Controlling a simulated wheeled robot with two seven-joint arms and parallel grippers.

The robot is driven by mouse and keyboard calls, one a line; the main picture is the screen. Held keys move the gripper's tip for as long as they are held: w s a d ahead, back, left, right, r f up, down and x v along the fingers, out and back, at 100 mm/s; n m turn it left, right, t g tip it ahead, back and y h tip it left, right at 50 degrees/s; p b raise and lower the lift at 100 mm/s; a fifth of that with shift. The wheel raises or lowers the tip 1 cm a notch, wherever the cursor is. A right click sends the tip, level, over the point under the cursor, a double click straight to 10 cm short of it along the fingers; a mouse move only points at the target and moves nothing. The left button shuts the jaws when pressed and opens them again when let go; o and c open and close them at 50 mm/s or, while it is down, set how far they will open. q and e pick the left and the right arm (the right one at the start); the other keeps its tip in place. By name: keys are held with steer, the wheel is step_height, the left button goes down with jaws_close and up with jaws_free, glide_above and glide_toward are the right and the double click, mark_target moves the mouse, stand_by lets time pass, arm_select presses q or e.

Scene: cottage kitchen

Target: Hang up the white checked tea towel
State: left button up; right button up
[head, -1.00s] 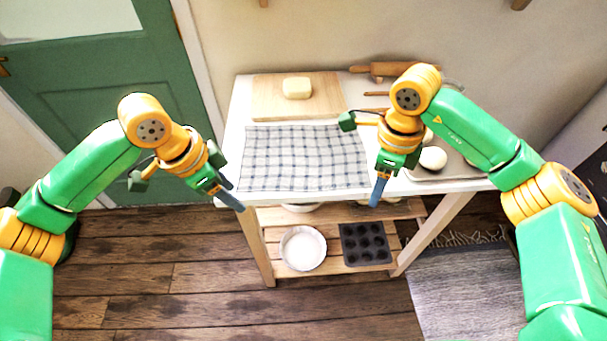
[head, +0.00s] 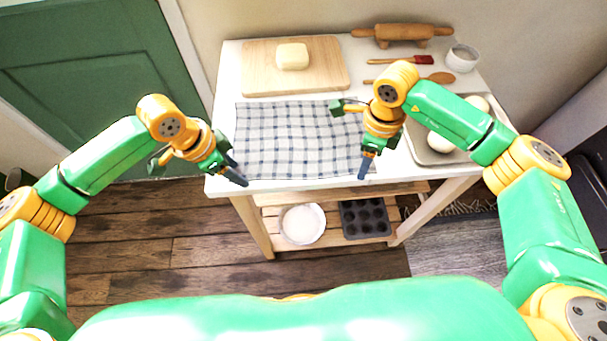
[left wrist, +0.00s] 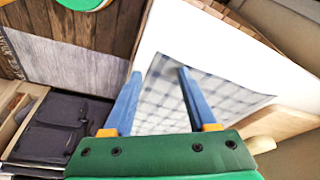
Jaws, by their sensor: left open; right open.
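The white checked tea towel (head: 295,145) lies flat on the white tabletop, its front edge close to the table's front edge. It also shows in the left wrist view (left wrist: 210,95). My left gripper (head: 240,174) is open and empty at the towel's front left corner. In the left wrist view its two blue fingers (left wrist: 155,88) are apart, with towel and white tabletop beyond them. My right gripper (head: 364,168) is open near the towel's front right corner, and its arm hides part of the right edge. I cannot tell whether either touches the cloth. No hook or rail is clearly visible.
A cutting board (head: 258,80) with butter (head: 292,56) lies behind the towel. A rolling pin (head: 402,33), brush (head: 408,60), spoon (head: 440,77), white cup (head: 463,57) and tray (head: 424,153) with dough balls are at the right. A bowl (head: 302,224) and muffin tin (head: 365,218) sit below.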

arm_select(q)
steer(key=shift+s+f+b, duration=0.1)
steer(key=shift+f+b, duration=0.2)
steer(key=shift+b, duration=0.1)
arm_select(e)
steer(key=shift+s+f, duration=0.1)
steer(key=shift+f, duration=0.2)
arm_select(q)
steer(key=shift+s+r, duration=0.1)
steer(key=shift+r, duration=0.15)
steer(key=shift+c, duration=0.8)
arm_select(e)
steer(key=shift+s+r, duration=0.1)
steer(key=shift+r, duration=0.15)
steer(key=shift+c, duration=0.8)
arm_select(q)
jaws_close()
arm_select(e)
jaws_close()
